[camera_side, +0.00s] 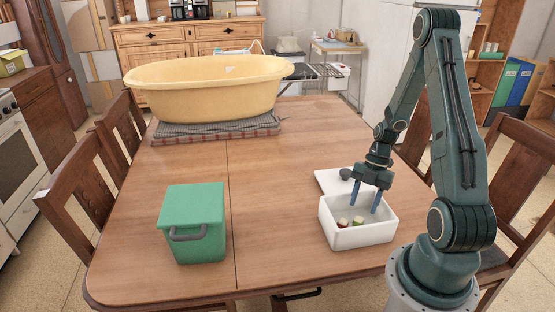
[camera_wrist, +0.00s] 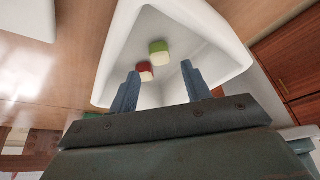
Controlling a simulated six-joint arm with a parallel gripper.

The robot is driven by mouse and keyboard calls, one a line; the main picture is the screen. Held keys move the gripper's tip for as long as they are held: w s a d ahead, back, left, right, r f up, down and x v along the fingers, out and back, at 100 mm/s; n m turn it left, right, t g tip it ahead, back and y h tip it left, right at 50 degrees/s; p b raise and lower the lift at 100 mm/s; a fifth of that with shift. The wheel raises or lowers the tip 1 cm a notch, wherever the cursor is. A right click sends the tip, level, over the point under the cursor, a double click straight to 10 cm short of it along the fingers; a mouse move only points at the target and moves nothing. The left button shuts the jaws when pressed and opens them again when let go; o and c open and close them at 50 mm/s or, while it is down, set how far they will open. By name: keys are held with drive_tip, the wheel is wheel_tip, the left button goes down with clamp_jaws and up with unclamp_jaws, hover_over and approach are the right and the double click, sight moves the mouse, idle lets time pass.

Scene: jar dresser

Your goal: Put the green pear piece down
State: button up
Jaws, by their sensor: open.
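The green pear piece (camera_side: 358,220) lies inside a white box (camera_side: 365,238) at the right of the table. In the wrist view the green piece (camera_wrist: 158,50) shows a green top and a pale side, near the middle of the box floor. A red piece (camera_wrist: 145,71) lies close beside it; it also shows in the side view (camera_side: 343,222). My gripper (camera_side: 366,204) is open, with its blue fingers pointing down into the box. In the wrist view the fingers (camera_wrist: 160,92) are apart with nothing held between them.
A white lid (camera_side: 332,182) with a dark knob lies behind the box. A green bin (camera_side: 196,225) with a grey handle stands at the left. A large yellow tub (camera_side: 205,90) sits on a folded cloth (camera_side: 215,130) at the back. The table's middle is clear.

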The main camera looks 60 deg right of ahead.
drive_tip(key=v, duration=0.8)
idle(0.4)
drive_tip(key=w+a+r+m+t+h, duration=0.1)
drive_tip(key=w+a+r+m+h, duration=0.1)
drive_tip(key=a+r+m, duration=0.35)
drive_tip(key=w+a+r+m+h, duration=0.2)
drive_tip(key=w+a+r, duration=0.1)
drive_tip(key=a+r, duration=0.5)
drive_tip(key=s+a+r+m+t, duration=0.4)
drive_tip(key=s+a+r+m, duration=0.4)
drive_tip(key=a, duration=0.4)
drive_tip(key=shift+s+r+m+t, duration=0.3)
drive_tip(key=shift+r+m, duration=0.2)
drive_tip(key=shift+m, duration=0.75)
